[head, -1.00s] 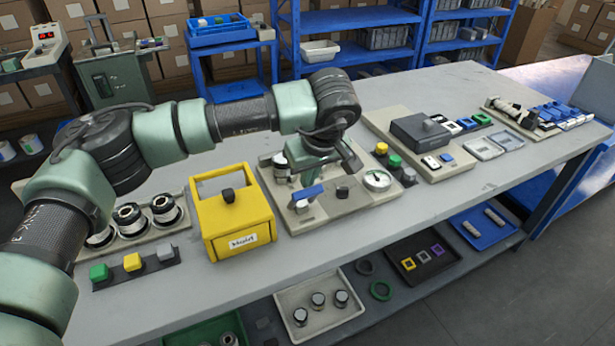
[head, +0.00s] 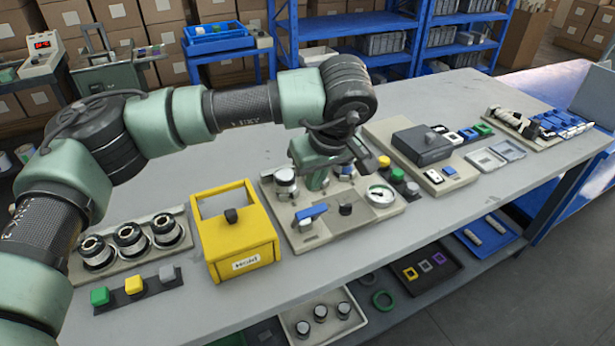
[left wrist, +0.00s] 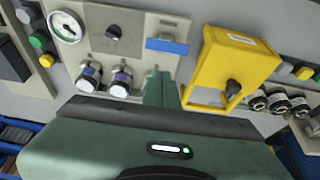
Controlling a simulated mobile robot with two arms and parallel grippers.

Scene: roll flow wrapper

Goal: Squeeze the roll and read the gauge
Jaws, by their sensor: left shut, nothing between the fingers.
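The white round gauge (head: 381,195) sits on the beige panel (head: 312,241) at the table's middle; its reading is too small to make out. It also shows in the left wrist view (left wrist: 66,26). On the panel are a blue lever (head: 312,213), a black knob (head: 346,208) and metal-capped cylinders (head: 284,175), two of which show in the left wrist view (left wrist: 121,81). I cannot tell whether one is the roll. My left gripper (head: 317,186) is shut and empty among these cylinders, behind the lever. My right gripper is not in view.
A yellow box (head: 237,235) with a black knob stands just left of the panel. Three dark-and-silver rolls (head: 130,238) sit in a holder farther left. Coloured buttons (head: 397,174) flank the panel's right side. The table's front right is clear.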

